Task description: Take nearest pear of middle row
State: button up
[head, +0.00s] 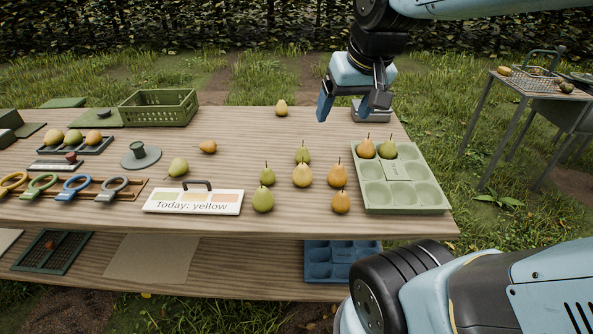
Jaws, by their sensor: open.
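A group of pears stands on the wooden table. At its left are two green pears, one behind (267,176) and one in front (263,201). At the right are two orange-yellow pears, one behind (337,177) and one in front (340,203). My gripper (350,108) is open and empty, above the back right of the table, behind and right of this group. It touches no pear.
A pale green compartment tray (440,208) at right holds an orange-yellow pear (366,149) and a green pear (387,150). A sign (193,201) reading "Today: yellow" stands left of the group. Other pears lie behind it. A green crate (158,108) is at back left.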

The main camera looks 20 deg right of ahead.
jog(key=o, duration=0.3)
jog(key=shift+m+g, duration=0.3)
jog(key=shift+g, duration=0.2)
jog(key=w+f, duration=0.1)
jog(key=w, duration=0.3)
jog(key=w+f, duration=0.1)
jog(key=w, duration=0.1)
jog(key=shift+w+a+f, duration=0.1)
jog(key=shift+w+f, duration=0.1)
jog(key=shift+f, duration=0.1)
jog(key=shift+o, duration=0.2)
jog(key=m+g, duration=0.3)
jog(key=g, duration=0.1)
send_near(301, 164)
jog(key=shift+s+a+f, duration=0.2)
jog(key=shift+s, duration=0.2)
jog(key=shift+w+f, duration=0.15)
jog(key=shift+f, duration=0.45)
notch_tip(301, 164, down, 8)
jog(key=shift+w+d+f, duration=0.15)
jog(key=shift+f, duration=1.1)
jog(key=shift+w+d+f, duration=0.1)
jog(key=shift+d+f, duration=0.05)
jog(key=shift+f, duration=1.15)
